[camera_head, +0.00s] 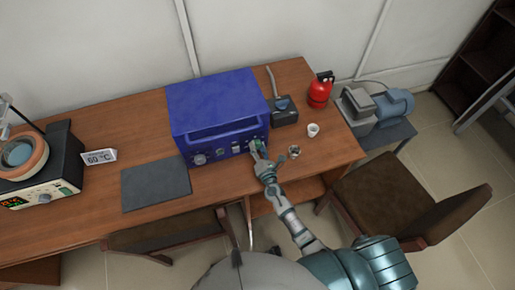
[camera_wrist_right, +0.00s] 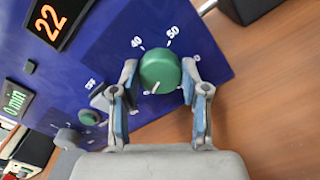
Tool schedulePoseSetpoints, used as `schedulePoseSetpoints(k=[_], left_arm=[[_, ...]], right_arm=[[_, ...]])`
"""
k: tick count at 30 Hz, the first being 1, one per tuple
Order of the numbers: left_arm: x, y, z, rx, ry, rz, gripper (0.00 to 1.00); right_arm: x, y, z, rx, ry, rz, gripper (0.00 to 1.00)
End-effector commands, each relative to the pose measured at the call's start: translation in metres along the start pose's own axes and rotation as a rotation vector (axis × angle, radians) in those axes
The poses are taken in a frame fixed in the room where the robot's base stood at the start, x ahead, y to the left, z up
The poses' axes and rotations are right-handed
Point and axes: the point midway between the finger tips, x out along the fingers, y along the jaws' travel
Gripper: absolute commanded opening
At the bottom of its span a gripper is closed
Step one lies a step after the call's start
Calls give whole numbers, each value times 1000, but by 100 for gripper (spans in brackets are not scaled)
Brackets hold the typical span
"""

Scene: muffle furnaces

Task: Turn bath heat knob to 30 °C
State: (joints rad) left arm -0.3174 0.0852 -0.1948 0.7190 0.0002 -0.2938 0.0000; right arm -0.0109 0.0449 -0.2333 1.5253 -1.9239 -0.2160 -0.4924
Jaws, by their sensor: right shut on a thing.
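The blue bath unit (camera_head: 215,105) stands on the wooden table, its control panel facing me. In the right wrist view its panel (camera_wrist_right: 205,55) carries a round green knob (camera_wrist_right: 160,68) with a white pointer line aimed down and left. Marks 40 and 50 are printed above the knob; the other marks are partly hidden by the fingers. An orange display (camera_wrist_right: 48,22) reads 22. My right gripper (camera_wrist_right: 160,80) has one finger on each side of the green knob and is shut on it. In the head view my right gripper (camera_head: 261,152) is at the panel's right end. My left gripper is not in view.
A smaller green knob (camera_wrist_right: 88,117) and a grey knob (camera_wrist_right: 66,138) are left of the gripper. A white cup (camera_head: 313,130) and a small round item (camera_head: 294,151) stand right of the arm. A dark mat (camera_head: 155,185) and a 60 °C sign (camera_head: 99,156) are left.

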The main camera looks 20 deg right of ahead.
Motion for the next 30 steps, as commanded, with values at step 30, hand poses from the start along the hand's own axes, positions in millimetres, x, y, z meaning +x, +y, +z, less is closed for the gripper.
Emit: schedulePoseSetpoints(k=[30], left_arm=[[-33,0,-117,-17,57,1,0]], right_arm=[[-1,-5,-5,836,4,-6,10]])
